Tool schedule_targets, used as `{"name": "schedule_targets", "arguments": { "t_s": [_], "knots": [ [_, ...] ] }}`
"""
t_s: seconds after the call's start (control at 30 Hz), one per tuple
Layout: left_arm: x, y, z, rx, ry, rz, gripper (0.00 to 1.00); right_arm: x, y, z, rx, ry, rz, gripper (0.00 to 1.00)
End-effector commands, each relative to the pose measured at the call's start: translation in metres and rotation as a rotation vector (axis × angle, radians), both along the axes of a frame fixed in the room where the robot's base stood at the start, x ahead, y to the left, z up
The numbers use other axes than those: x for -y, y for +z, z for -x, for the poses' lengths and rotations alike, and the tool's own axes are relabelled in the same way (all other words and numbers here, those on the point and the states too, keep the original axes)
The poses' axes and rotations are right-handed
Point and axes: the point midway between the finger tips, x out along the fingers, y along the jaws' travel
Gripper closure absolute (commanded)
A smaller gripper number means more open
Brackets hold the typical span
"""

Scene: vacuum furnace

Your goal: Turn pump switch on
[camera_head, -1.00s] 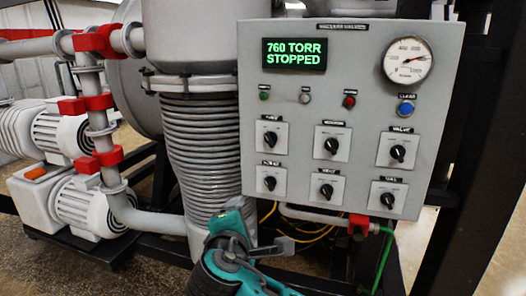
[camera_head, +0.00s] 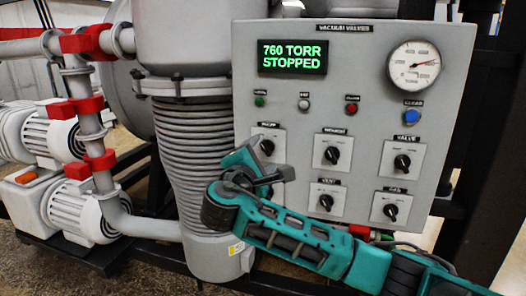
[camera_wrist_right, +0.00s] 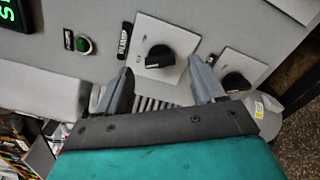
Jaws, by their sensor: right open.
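The pump switch (camera_head: 267,147) is a black rotary knob on a white plate, at the top left of the knobs on the grey control panel (camera_head: 450,70). In the right wrist view the pump switch (camera_wrist_right: 160,57) sits beside a label reading PUMP. My right gripper (camera_head: 264,168) is open and empty, just below the pump switch in the head view. In the right wrist view its two fingers (camera_wrist_right: 160,76) point toward the knob, one to each side of it in the picture. I cannot tell whether they touch it. My left gripper is out of view.
The panel display (camera_head: 292,57) reads 760 TORR STOPPED. Several other knobs, a pressure gauge (camera_head: 413,67) and a blue button (camera_head: 412,115) share the panel. A ribbed metal column (camera_head: 195,150) stands left of it. My right forearm crosses below the lower knobs.

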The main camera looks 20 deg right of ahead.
Motion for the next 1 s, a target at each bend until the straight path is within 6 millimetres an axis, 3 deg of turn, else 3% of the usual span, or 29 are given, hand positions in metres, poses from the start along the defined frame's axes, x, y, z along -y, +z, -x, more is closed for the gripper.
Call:
{"name": "schedule_targets", "arguments": {
  "t_s": [0.2,0.53,1.0],
  "knots": [
    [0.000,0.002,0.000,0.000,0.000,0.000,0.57,0.012,0.000,-0.018,0.000,0.000,0.000,0.32],
    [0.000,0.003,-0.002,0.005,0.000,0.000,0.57,0.013,0.000,-0.020,0.001,0.001,-0.001,0.32],
    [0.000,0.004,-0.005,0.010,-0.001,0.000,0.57,0.013,0.000,-0.020,0.000,0.002,-0.001,0.77]
  ]
}}
